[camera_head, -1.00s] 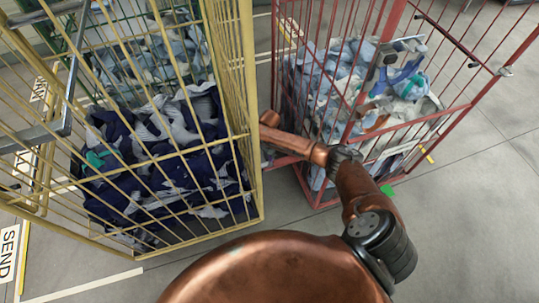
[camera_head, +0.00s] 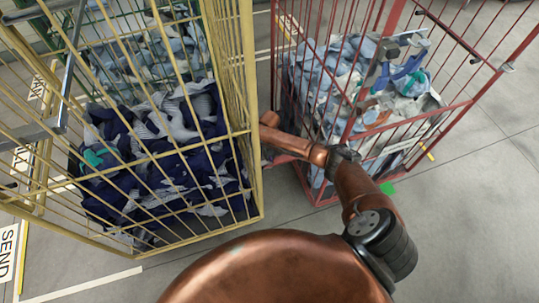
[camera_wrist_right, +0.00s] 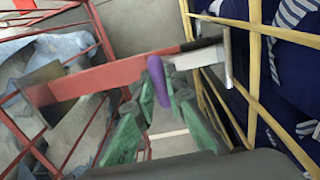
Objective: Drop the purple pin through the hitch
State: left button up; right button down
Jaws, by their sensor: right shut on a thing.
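The purple pin (camera_wrist_right: 158,82) shows in the right wrist view. My right gripper (camera_wrist_right: 155,98), with green finger pads, is shut on it. The pin overlaps the hitch, where a red bar (camera_wrist_right: 105,78) meets a pale bar end (camera_wrist_right: 196,57) between the two cages. I cannot tell whether the pin is above the hole or in it. In the head view my right arm reaches into the gap between the cages. The gripper, pin and hitch are hidden there behind the yellow cage. My left gripper is not in view.
A yellow cage (camera_head: 245,95) with dark blue and grey bags stands at left. A red cage (camera_head: 345,130) with pale blue bags stands at right. The gap between them is narrow. Grey floor at the right (camera_head: 460,200) is clear.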

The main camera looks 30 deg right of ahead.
jog(key=shift+f, duration=0.4)
jog(key=c, duration=1.9)
grip_release()
jog(key=shift+r, duration=0.1)
notch_tip(320, 180, up, 12)
jog(key=shift+a+f, duration=0.1)
